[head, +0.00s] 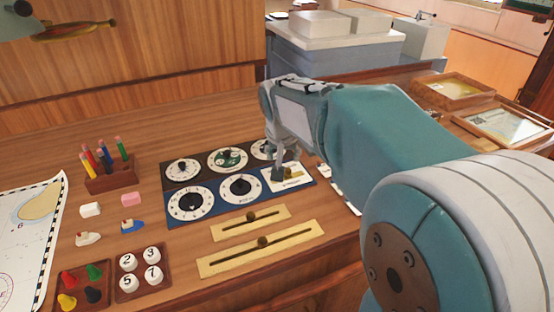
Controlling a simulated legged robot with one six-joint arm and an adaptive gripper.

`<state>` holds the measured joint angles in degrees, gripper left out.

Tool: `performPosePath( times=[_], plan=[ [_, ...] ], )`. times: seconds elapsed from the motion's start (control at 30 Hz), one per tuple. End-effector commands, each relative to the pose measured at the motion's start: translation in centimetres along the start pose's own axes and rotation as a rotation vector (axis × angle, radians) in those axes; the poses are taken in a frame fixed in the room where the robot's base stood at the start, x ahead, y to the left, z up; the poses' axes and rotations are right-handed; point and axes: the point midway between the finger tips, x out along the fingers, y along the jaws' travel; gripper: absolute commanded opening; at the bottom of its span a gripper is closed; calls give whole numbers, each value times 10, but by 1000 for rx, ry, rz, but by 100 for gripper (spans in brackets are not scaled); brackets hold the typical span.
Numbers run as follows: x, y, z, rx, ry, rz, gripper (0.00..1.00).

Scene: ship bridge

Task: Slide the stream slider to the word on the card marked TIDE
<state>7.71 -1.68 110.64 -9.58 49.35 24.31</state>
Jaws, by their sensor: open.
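Two brass slider plates lie on the wooden desk in the head view. The shorter plate (222,233) has a dark round knob (251,216) near its middle. The longer plate (300,233) in front has a dark knob (262,242), also near its middle. Their lettering is too small to read, so I cannot tell which is the stream slider. My gripper (280,173) is open, pointing down over the white plate (299,184) at the right end of the blue dial panel, behind both sliders. I cannot make out a card marked TIDE; pale edges show beside my arm, mostly hidden.
Dark and blue panels with round dials (190,204) stand behind the sliders. Left are a pencil block (113,181), small erasers and boats, a tray of coloured pegs (85,287) and a tray of numbered discs (140,272). A chart (32,225) lies far left. Framed boxes (455,90) sit right.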

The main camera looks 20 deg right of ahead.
Motion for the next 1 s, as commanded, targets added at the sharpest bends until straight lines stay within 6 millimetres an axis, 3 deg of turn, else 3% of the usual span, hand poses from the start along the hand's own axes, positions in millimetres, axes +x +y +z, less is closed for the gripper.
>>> performPosePath(
  times=[0.2,0.33,0.57,1.0],
  plan=[
    [35,2,-34,76,-12,38,68],
    [45,3,-44,99,-11,47,68],
    [62,4,-45,105,-14,51,68],
    [138,8,-44,104,-15,51,68]
  ],
)
